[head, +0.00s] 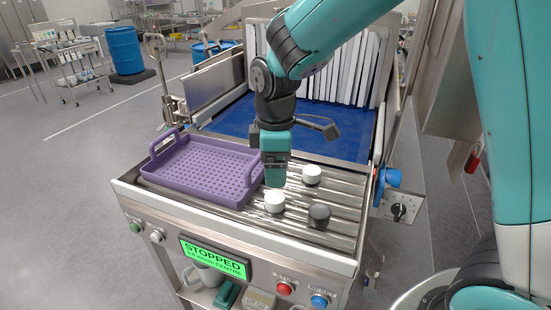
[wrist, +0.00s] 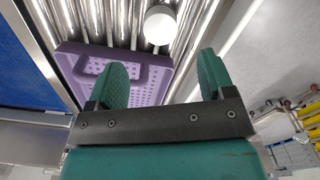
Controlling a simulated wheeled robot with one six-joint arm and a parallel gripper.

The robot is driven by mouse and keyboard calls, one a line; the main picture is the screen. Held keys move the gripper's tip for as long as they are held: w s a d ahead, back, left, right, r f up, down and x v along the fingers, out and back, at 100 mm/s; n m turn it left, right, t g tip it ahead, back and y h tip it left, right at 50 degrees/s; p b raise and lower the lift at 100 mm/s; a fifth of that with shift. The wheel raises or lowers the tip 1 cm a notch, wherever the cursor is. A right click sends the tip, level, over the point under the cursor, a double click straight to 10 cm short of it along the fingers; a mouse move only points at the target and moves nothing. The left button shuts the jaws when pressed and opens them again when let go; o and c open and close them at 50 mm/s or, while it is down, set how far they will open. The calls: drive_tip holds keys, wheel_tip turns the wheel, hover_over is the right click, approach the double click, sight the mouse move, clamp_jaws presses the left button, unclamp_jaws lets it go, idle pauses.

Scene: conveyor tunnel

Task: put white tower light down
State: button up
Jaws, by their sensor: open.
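My gripper (head: 274,184) is over the roller bed, pointing down, right of the purple tray. In the wrist view its two fingers (wrist: 162,65) are spread with nothing between them. A short white cylinder (head: 275,201) stands on the rollers just below the fingertips in the head view. A second white cylinder (head: 312,175) stands behind it to the right. I cannot tell which of these is the white tower light. One round white piece (wrist: 160,25) shows in the wrist view, beyond the fingertips and apart from them.
A dark cylinder (head: 319,216) stands on the rollers at front right. The purple tray (head: 191,185) lies on the left and looks empty. A blue belt (head: 335,147) runs behind. The front panel display (head: 215,260) reads STOPPED. Bare rollers (head: 345,195) show at right.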

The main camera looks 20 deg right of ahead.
drive_tip(key=s+a+r+m+y, duration=0.2)
drive_tip(key=s+r+m, duration=0.1)
drive_tip(key=s, duration=0.7)
drive_tip(key=s+a+r+m+y, duration=0.2)
drive_tip(key=s+r+m, duration=0.1)
drive_tip(key=s, duration=0.7)
drive_tip(key=shift+s+a+r, duration=0.2)
drive_tip(key=shift+r, duration=0.5)
